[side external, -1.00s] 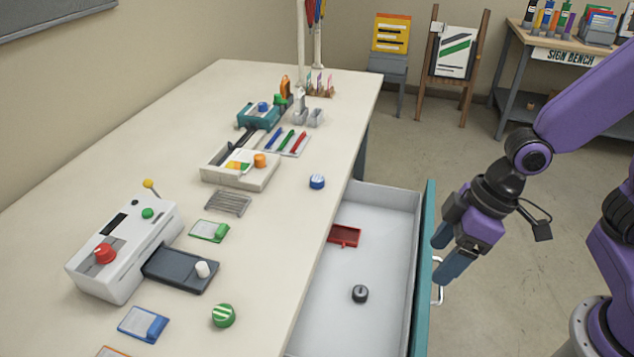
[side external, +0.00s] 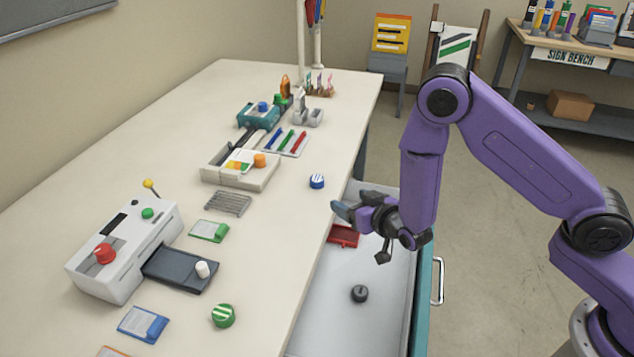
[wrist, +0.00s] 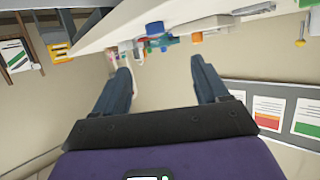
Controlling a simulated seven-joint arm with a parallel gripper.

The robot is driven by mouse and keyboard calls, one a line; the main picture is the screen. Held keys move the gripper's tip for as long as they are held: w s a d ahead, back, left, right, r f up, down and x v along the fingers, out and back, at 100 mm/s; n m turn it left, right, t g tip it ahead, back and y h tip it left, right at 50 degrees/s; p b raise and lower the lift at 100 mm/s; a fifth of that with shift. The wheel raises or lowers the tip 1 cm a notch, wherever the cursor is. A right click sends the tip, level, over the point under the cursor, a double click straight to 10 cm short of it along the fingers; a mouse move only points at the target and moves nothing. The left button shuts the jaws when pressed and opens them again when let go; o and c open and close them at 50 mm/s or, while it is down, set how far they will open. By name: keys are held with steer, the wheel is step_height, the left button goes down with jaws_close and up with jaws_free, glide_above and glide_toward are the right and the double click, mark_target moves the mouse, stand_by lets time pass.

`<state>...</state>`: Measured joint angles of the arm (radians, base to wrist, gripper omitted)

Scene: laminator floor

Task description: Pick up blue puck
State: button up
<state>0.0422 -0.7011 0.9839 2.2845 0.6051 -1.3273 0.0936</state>
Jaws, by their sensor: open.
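The blue puck (side external: 317,181), blue with white marking on top, sits on the table near its right edge in the side view. A blue round thing at the table's edge in the wrist view (wrist: 155,28) looks like the same puck. My gripper (side external: 346,208) is open and empty, just right of the puck and apart from it, above the drawer side of the table edge. In the wrist view the two fingers (wrist: 160,68) are spread wide with nothing between them.
The open drawer (side external: 335,310) below my gripper holds a red tray (side external: 343,236) and a dark puck (side external: 359,293). A green striped puck (side external: 223,315), a white laminator (side external: 122,255) and a wire rack (side external: 228,204) stand on the table. Table around the blue puck is clear.

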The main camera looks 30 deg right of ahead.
glide_toward(319, 180)
steer(key=w, duration=0.1)
steer(key=w+f, duration=0.1)
steer(key=w, duration=0.1)
steer(key=shift+w+a+f+t, duration=0.1)
steer(key=shift+w+t, duration=0.1)
steer(key=shift+t, duration=0.1)
steer(key=shift+x, duration=2.9)
steer(key=shift+s+f, duration=0.1)
steer(key=shift+f, duration=0.05)
steer(key=c, duration=1.2)
